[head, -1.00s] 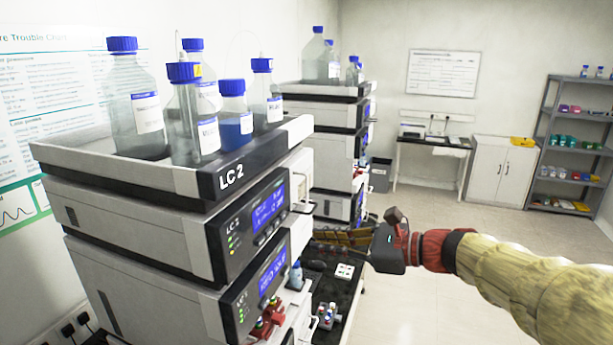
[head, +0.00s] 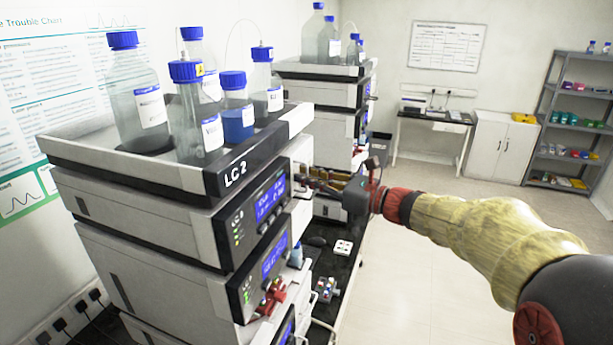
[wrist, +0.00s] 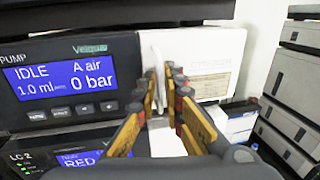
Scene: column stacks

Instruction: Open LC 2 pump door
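The LC 2 pump door is the white front panel (wrist: 218,62) right of the pump's blue display (wrist: 68,80) in the wrist view. It looks closed. A white upright handle (wrist: 157,72) stands at the door's left edge. My gripper (wrist: 163,78) has its two yellow fingers apart, one on each side of the handle; clear contact with it does not show. In the head view the LC 2 pump module (head: 262,208) sits under the bottle tray (head: 130,172), and my gripper (head: 318,184) is at its right front, with the fingertips small and partly hidden.
Bottles with blue caps (head: 140,92) stand on top of the LC 2 stack. A second stack (head: 325,95) stands behind. Red fittings (head: 266,298) stick out from a lower module. A small rack (head: 327,290) is on the dark bench. The floor at right is open.

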